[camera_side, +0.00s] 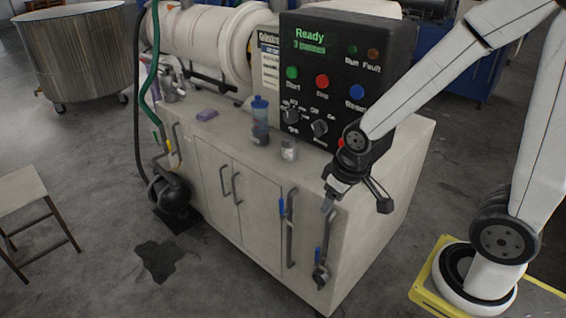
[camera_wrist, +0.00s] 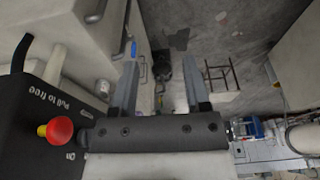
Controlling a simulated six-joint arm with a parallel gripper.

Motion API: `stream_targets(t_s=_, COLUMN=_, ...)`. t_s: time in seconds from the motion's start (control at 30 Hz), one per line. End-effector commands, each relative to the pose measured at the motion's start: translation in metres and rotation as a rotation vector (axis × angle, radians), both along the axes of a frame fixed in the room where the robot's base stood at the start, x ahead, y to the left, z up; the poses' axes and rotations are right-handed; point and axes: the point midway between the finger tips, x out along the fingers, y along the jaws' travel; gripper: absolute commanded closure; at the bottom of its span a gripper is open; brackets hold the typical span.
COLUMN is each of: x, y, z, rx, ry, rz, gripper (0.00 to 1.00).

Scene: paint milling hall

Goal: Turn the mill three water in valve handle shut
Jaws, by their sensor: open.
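Two blue valve handles are on pipes at the right end of the cabinet front in the side view: an upper one (camera_side: 281,207) and a lower one (camera_side: 317,256). Both look upright along their pipes. No label shows which is the mill three water in valve. My gripper (camera_side: 356,204) is open and empty beside the cabinet's top right corner, above and right of the handles, apart from them. In the wrist view my gripper (camera_wrist: 160,78) has its two fingers spread with floor between them. A small blue piece (camera_wrist: 133,48), perhaps a handle, shows by the left finger.
The black control box (camera_side: 345,85) stands on the cabinet (camera_side: 240,160) close to my gripper. A bottle (camera_side: 260,120) and a small jar (camera_side: 289,149) stand in front of it. A pump (camera_side: 172,195) and a dark floor stain lie left. The floor before the cabinet is mostly clear.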

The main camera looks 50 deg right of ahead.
Motion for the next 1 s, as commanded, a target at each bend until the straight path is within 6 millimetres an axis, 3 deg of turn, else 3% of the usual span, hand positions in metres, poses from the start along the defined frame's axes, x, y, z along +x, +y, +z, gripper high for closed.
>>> stream_targets(t_s=0.17, x=0.025, y=-0.005, z=-0.002, rx=-0.001, ry=0.016, rz=-0.013, gripper=0.40)
stream_targets(t_s=0.47, x=0.092, y=-0.021, z=-0.017, rx=-0.002, ry=0.060, rz=-0.050, gripper=0.40)
stream_targets(t_s=1.0, x=0.198, y=-0.065, z=-0.081, rx=0.001, ry=0.142, rz=-0.120, gripper=0.40)
